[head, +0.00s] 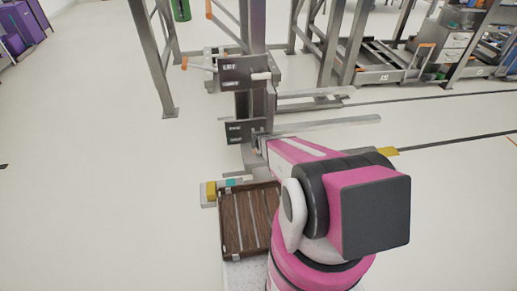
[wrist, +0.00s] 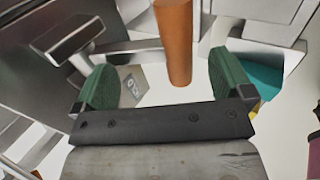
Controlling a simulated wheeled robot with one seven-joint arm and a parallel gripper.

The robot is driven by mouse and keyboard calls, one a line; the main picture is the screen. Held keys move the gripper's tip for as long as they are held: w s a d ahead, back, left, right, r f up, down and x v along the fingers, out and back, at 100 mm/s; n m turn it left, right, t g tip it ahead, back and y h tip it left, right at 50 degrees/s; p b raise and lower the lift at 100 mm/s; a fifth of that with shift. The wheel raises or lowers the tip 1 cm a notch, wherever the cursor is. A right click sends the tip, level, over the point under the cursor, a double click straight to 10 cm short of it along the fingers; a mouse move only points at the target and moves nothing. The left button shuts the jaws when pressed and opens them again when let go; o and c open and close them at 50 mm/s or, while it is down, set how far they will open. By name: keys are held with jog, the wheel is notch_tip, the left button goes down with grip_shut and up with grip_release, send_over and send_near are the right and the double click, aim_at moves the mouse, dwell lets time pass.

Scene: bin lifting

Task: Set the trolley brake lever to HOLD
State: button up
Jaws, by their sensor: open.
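In the wrist view, my gripper (wrist: 165,82) is open, with a green pad on each finger. An orange cylindrical handle (wrist: 174,42), likely the brake lever's grip, stands upright between and beyond the pads, with gaps on both sides. I cannot tell how deep it is between them. A small grey plate (wrist: 131,90) with partly hidden lettering shows beside the left pad. In the head view, a dark lettered plate (head: 245,131) is low on the trolley's post, just beyond my gripper, which is mostly hidden by my arm. The lever's setting is not readable.
A second dark plate (head: 243,71) with a lever sits higher on the post. Metal forks (head: 325,125) extend right. A brown slatted bin (head: 232,225) lies below, next to a yellow block (head: 210,191). The floor to the left is clear.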

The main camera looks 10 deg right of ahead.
jog(key=v, duration=1)
jog(key=shift+s, duration=0.45)
jog(key=shift+r, duration=0.1)
